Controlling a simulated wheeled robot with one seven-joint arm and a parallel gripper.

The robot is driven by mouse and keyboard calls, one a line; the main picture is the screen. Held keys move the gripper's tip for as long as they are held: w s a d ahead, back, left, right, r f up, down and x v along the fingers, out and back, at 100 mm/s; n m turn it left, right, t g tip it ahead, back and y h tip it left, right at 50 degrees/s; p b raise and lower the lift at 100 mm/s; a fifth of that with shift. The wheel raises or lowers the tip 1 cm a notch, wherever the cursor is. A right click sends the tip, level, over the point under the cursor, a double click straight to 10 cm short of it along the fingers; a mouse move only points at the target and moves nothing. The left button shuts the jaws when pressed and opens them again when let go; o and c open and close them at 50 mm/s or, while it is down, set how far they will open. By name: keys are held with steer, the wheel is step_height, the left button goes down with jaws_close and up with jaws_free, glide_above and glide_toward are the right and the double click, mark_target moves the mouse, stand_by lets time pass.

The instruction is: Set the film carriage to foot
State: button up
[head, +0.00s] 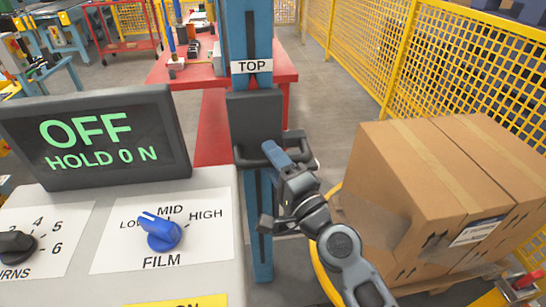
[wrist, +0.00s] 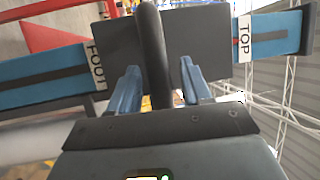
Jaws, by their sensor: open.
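The film carriage (head: 254,116) is a dark block on a blue upright mast (head: 250,30), a little below the TOP label (head: 251,67). In the wrist view the carriage (wrist: 198,45) lies between the FOOT label (wrist: 96,66) and the TOP label (wrist: 244,38). A dark handle (wrist: 152,50) sticks out from it. My gripper (head: 272,152) is at the handle. In the wrist view my open gripper (wrist: 157,85) has one blue finger on each side of the handle, with gaps visible. The foot end of the mast is partly hidden in the head view.
A control panel with a display (head: 95,135) reading OFF, HOLD 0 N and a blue FILM knob (head: 160,231) stands left of the mast. Cardboard boxes (head: 425,185) stand close on the right. A yellow mesh fence (head: 440,60) and red table (head: 212,105) are behind.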

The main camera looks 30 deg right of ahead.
steer(key=shift+c, duration=0.4)
jaws_close()
